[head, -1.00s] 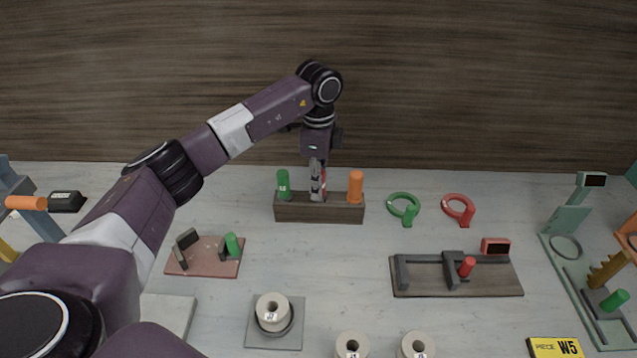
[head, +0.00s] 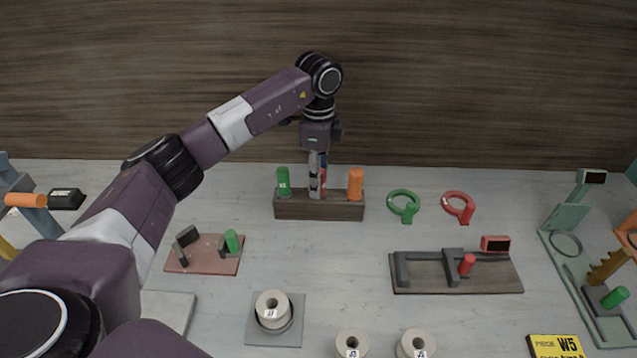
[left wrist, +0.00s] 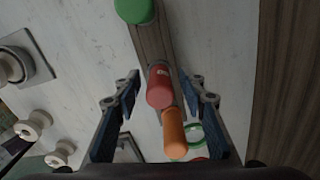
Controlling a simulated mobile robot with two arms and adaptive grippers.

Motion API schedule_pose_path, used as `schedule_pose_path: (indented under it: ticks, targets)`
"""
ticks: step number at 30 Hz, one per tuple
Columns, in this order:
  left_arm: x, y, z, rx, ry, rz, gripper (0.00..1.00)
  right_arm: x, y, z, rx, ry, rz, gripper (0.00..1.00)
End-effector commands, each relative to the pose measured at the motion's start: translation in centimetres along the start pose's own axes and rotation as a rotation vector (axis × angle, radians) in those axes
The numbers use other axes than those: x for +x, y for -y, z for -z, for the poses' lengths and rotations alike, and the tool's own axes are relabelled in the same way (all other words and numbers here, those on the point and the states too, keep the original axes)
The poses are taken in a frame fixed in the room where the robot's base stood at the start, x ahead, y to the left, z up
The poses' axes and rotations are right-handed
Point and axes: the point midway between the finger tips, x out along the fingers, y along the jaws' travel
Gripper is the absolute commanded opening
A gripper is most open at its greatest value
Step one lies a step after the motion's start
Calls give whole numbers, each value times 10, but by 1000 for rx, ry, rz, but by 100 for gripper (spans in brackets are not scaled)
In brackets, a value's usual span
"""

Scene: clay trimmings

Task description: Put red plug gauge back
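The wooden rack (head: 345,212) stands at the back middle of the table. A green plug (head: 283,182) stands at its left end and an orange plug (head: 355,184) at its right end. The red plug gauge (left wrist: 160,87) appears upright in the rack between them, mostly hidden in the head view by my left gripper (head: 317,190). In the left wrist view, the fingers of my left gripper (left wrist: 165,100) are spread on both sides of the red plug, with gaps showing. My right gripper is not in view.
Green (head: 404,205) and red (head: 459,207) ring gauges lie right of the rack. A wooden fixture (head: 425,275) with a red plug is in front of them. A reddish plate (head: 205,262) with a green plug lies front left. Several pale spools stand near the front.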

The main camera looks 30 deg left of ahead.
Motion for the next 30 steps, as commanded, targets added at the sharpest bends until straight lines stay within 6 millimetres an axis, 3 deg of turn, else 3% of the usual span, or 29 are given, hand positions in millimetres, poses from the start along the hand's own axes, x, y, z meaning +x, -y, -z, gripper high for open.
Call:
schedule_pose_path:
  ticks: [13,19,30]
  targets:
    - [-94,1,0,0,-2,4,38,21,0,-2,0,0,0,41]
    - [-109,0,0,0,-1,1,38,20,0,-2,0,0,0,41]
    - [-110,0,0,0,-1,0,38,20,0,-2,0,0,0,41]
